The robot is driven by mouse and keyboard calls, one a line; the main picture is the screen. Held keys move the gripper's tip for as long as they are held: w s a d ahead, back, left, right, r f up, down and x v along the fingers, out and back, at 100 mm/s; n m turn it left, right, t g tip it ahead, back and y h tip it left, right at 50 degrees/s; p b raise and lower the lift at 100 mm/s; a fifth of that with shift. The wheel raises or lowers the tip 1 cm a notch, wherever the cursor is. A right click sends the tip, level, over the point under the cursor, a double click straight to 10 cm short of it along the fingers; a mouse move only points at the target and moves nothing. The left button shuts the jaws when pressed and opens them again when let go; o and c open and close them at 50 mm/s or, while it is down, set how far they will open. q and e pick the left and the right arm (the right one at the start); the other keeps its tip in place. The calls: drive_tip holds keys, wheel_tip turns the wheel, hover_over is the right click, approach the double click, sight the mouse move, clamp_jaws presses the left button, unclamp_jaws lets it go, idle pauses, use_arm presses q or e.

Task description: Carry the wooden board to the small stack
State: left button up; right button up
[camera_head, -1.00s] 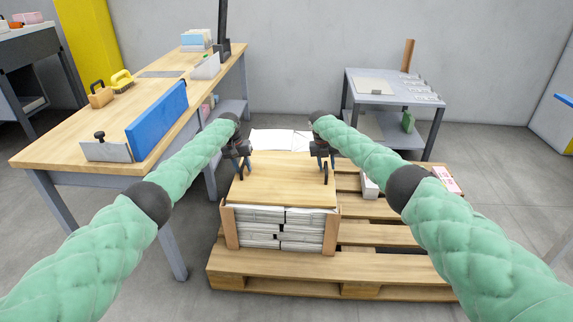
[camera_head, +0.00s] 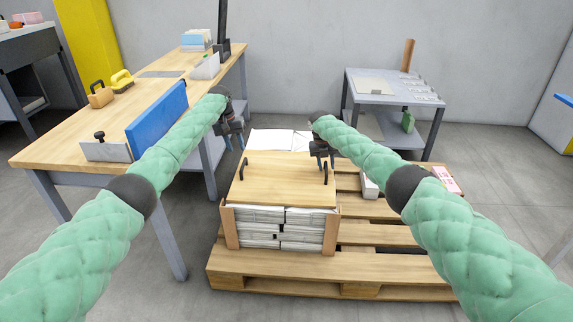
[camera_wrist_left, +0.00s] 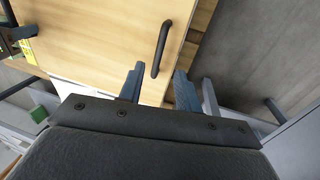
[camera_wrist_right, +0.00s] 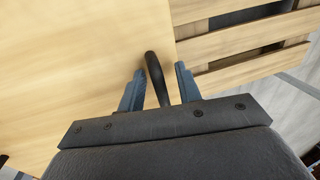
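The wooden board (camera_head: 283,183) lies flat on top of a stack of newspapers (camera_head: 282,229) on the pallet. It has a black left handle (camera_head: 243,168) and a black right handle (camera_head: 325,172). My left gripper (camera_head: 235,143) is open and empty, up and beyond the left handle; in the left wrist view the handle (camera_wrist_left: 162,48) stands ahead of its fingers (camera_wrist_left: 160,85). My right gripper (camera_head: 325,160) is at the right handle; in the right wrist view the handle (camera_wrist_right: 156,78) lies between its open fingers (camera_wrist_right: 159,85), with gaps on both sides.
The pallet (camera_head: 300,278) has bare slats at the front and right. A white stack (camera_head: 270,140) lies behind the board. A workbench (camera_head: 75,135) stands close on the left, and a grey table (camera_head: 395,90) at the back right. A small white block (camera_head: 369,186) lies right of the board.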

wheel_tip(320, 180, up, 12)
drive_tip(key=a, duration=0.2)
drive_tip(key=shift+w+a+f, duration=0.15)
idle(0.4)
